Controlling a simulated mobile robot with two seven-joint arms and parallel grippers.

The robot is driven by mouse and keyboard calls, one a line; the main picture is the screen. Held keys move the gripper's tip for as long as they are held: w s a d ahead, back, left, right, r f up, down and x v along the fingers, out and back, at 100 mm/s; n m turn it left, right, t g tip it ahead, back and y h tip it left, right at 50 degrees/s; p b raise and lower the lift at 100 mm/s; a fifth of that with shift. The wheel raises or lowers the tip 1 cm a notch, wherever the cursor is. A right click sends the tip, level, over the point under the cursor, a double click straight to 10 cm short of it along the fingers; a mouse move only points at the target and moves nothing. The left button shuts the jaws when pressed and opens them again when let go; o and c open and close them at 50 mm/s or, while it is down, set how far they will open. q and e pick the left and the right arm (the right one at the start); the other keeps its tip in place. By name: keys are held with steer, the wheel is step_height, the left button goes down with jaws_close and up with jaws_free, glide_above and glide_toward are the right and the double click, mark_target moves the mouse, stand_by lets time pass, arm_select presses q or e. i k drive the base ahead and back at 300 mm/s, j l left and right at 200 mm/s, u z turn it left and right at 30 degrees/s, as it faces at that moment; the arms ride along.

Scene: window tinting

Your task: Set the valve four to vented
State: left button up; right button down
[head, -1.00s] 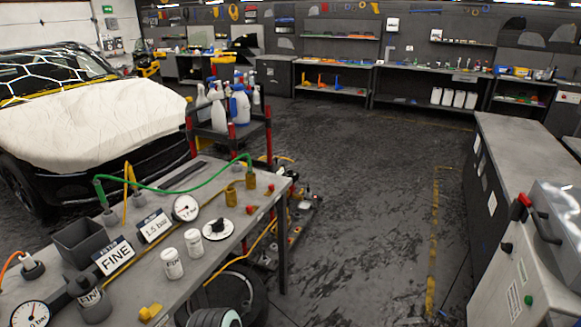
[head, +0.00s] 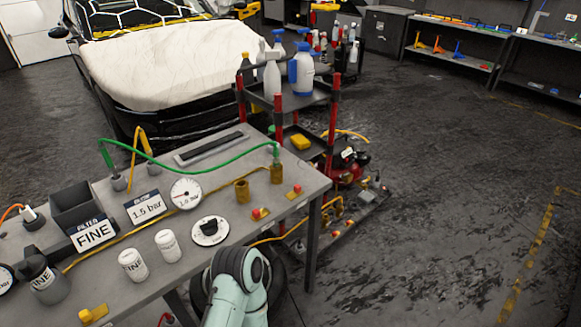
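On the grey table are several small valves. Two with red and yellow parts, one (head: 260,213) near the brass fittings and one (head: 294,191) near the right edge, stand apart from a yellow-handled one (head: 93,314) at the front left. A round white dial with a black knob (head: 210,231) sits near the front edge. I cannot read a number on any valve, so I cannot tell which is valve four. A pale green arm link of mine rises at the bottom centre, in front of the table. Neither gripper shows.
The table (head: 130,283) also holds a gauge (head: 186,193), a "1.5 bar" sign (head: 145,207), a "FINE" sign (head: 95,233), two white canisters and a green hose (head: 190,168). A cart (head: 284,100) with spray bottles stands behind it. Floor at right is clear.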

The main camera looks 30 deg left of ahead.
mark_target(297, 188)
steer(key=i+u, duration=0.25)
steer(key=u, duration=0.2)
steer(key=i+l+u, duration=0.2)
steer(key=u, duration=0.25)
steer(key=i+l+u, duration=0.25)
steer(key=u, duration=0.25)
steer(key=i+l+u, duration=0.25)
steer(key=u, duration=0.2)
steer(key=i+l+u, duration=0.25)
steer(key=l+u, duration=0.2)
